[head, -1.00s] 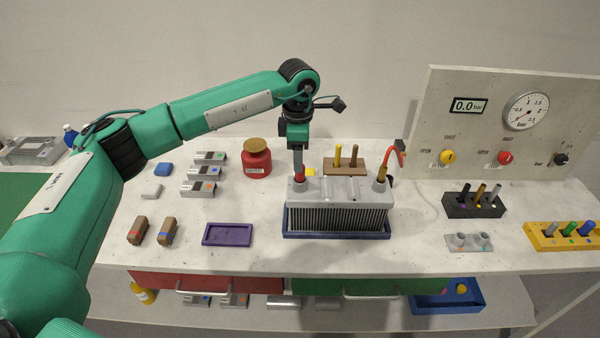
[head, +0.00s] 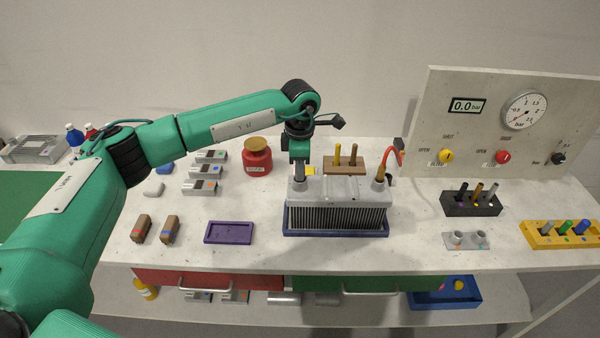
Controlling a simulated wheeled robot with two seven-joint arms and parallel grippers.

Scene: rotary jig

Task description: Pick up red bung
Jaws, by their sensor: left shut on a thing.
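The grey finned radiator (head: 338,194) stands on the table in a shallow blue tray (head: 336,233). My left gripper (head: 299,176) points straight down at the left end of the radiator's top, where its left neck is. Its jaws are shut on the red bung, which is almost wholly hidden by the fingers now. I cannot tell whether the bung is still seated in the neck or lifted off it. My right gripper is not in view.
A red hose (head: 396,154) rises from the radiator's right neck. A brown rack (head: 344,168) with two pegs stands behind the radiator, a red jar (head: 257,160) to its left. A gauge panel (head: 480,120) stands behind right. The purple tray (head: 229,233) is empty.

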